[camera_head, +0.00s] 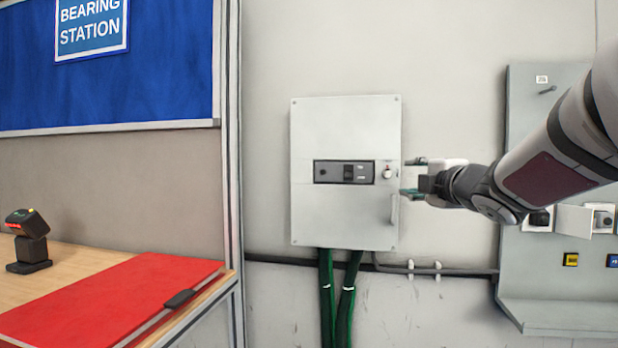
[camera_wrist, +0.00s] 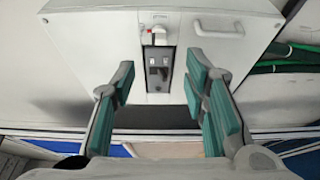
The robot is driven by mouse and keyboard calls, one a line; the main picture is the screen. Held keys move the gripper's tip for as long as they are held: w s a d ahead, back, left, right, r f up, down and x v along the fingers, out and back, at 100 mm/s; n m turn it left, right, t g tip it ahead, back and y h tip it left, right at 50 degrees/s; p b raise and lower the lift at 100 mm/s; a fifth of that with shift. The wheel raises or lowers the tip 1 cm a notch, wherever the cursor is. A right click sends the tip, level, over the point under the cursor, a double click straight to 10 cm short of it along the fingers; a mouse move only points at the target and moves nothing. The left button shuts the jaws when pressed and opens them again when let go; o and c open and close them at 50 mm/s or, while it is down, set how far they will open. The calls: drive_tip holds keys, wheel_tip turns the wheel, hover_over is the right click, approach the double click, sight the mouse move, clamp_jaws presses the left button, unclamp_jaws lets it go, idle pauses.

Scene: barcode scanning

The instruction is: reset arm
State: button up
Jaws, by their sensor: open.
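My gripper (camera_head: 411,177) is open and empty in the head view, held out to the left by my arm. It shows in front of the right side of a grey wall cabinet (camera_head: 340,215). In the wrist view my gripper's two green-padded fingers (camera_wrist: 162,105) are spread apart with nothing between them. The cabinet (camera_wrist: 85,65) lies beyond them, with its dark switch panel (camera_wrist: 159,68) seen between the fingers. I cannot tell how far the fingertips are from the cabinet.
A blue board (camera_head: 110,90) hangs above. Green cables (camera_head: 327,300) run below the cabinet. A grey panel (camera_head: 530,120) with sockets stands at right.

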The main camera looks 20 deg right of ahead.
idle(0.3)
drive_tip(key=s+a+f+m+g+y, duration=0.1)
drive_tip(key=s+a+f+m+g, duration=0.45)
drive_tip(key=s+a+f, duration=0.5)
drive_tip(key=s+a+f+m+g+y, duration=0.1)
drive_tip(key=s+a+f+m+g, duration=0.55)
drive_tip(key=s, duration=0.75)
drive_tip(key=s+a+f+m+g+y, duration=0.1)
drive_tip(key=s+a+f+m+g, duration=0.35)
drive_tip(key=s+a+f, duration=0.7)
wheel_tip(320, 180, up, 26)
drive_tip(key=s+d+t+p, duration=0.1)
drive_tip(key=d+t+p, duration=0.2)
drive_tip(key=p, duration=1.9)
drive_tip(key=shift+s+f+n, duration=0.15)
drive_tip(key=shift+f+n, duration=0.05)
drive_tip(key=shift+n, duration=0.15)
